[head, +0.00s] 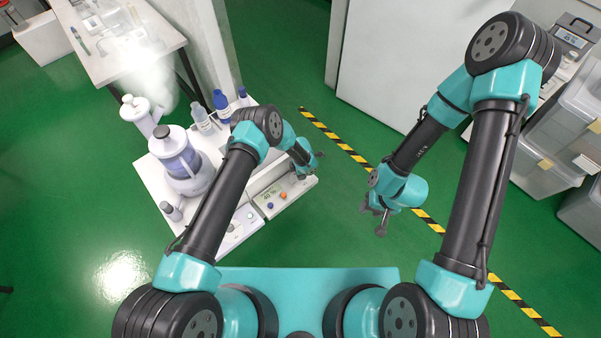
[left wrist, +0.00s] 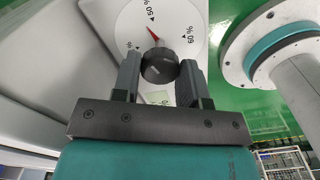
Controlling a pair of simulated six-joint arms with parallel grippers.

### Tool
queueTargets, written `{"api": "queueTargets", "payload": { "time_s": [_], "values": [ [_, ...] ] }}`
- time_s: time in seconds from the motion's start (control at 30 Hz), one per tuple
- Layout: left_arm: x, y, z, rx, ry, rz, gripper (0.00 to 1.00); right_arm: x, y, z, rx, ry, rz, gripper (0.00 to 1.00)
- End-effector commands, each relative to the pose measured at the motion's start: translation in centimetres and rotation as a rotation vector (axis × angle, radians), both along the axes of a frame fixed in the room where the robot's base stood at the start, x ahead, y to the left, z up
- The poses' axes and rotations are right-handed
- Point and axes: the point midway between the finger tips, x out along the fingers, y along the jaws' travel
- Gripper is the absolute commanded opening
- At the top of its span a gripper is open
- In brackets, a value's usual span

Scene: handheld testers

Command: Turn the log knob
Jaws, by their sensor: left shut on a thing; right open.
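In the left wrist view a dark round knob (left wrist: 158,66) sits on a white dial face with percent marks and a red pointer near the 50 mark. My left gripper (head: 309,166) has its two fingers on either side of the knob and is shut on it. My right gripper (head: 373,220) is open and empty above the green floor, to the right of the tester.
A white bench (head: 155,183) left of the tester carries a large jar (head: 180,160), a blue-capped bottle (head: 222,103) and other bottles. Clear plastic bins (head: 550,140) stand at the right. Green floor with a striped tape line (head: 345,147) is free between.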

Motion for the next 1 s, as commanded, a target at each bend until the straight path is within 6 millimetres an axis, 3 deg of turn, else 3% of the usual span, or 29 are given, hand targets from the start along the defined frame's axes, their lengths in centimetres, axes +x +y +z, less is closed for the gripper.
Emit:
{"api": "queueTargets", "payload": {
  "time_s": [0.33,0.37,0.6,1.0],
  "values": [
    [0.19,-0.01,0.06,-0.001,-0.003,0.003,0.16,0.00,0.00,0.00,0.000,0.000,0.000,0.43],
    [0.19,-0.01,0.06,-0.001,-0.003,0.003,0.41,0.00,0.00,0.00,0.000,0.000,0.000,0.43],
    [0.11,0.00,0.03,0.000,-0.002,0.002,0.65,0.00,0.00,0.00,0.000,0.000,0.000,0.43],
    [0.15,-0.02,0.60,-0.001,-0.001,0.001,0.65,0.00,0.00,0.00,0.000,0.000,0.000,0.43]
  ]
}}
